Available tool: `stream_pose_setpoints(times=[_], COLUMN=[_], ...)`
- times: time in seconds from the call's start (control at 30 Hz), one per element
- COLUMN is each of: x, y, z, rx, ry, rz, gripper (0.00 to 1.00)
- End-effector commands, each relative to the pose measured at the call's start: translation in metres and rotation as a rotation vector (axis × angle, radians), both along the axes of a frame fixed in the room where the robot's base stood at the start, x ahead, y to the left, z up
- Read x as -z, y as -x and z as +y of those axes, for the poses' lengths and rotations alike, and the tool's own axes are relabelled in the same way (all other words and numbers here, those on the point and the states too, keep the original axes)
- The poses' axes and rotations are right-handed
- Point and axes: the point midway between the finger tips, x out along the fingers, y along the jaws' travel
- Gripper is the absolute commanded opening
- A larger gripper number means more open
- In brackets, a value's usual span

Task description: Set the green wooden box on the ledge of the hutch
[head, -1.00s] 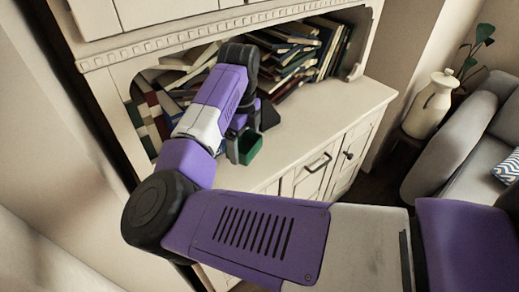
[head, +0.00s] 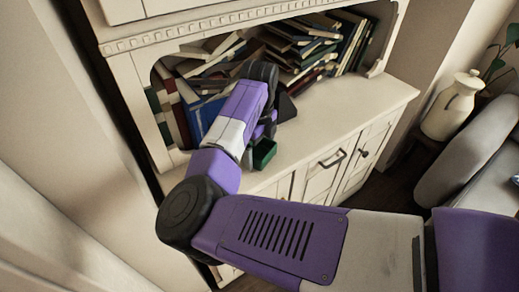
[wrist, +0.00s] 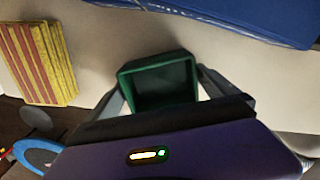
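The green wooden box (wrist: 159,82) is a small open-topped box, seen in the wrist view with its hollow side toward the camera. My gripper (wrist: 158,84) has one finger against each side of it and appears shut on it. In the head view, the box (head: 264,153) shows just below my gripper, by the front edge of the hutch ledge (head: 335,115). My wrist partly hides the gripper and the box there. I cannot tell whether the box's underside touches the ledge.
Leaning and stacked books (head: 300,50) fill the back of the hutch. A blue book (wrist: 255,18) and a striped book (wrist: 38,62) lie near the box in the wrist view. The right part of the ledge is clear. A white jug (head: 453,105) stands farther right.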

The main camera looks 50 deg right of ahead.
Motion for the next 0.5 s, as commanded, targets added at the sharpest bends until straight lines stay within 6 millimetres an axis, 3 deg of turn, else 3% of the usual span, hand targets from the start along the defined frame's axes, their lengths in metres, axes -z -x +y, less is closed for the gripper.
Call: stream_pose_setpoints(times=[0.33, 0.5], x=[-0.007, -0.032], y=[0.000, -0.001], z=[0.000, 0.000], rx=[0.000, 0.002], ry=[0.000, 0.000], rz=[-0.001, -0.004], gripper=[1.00, 1.00])
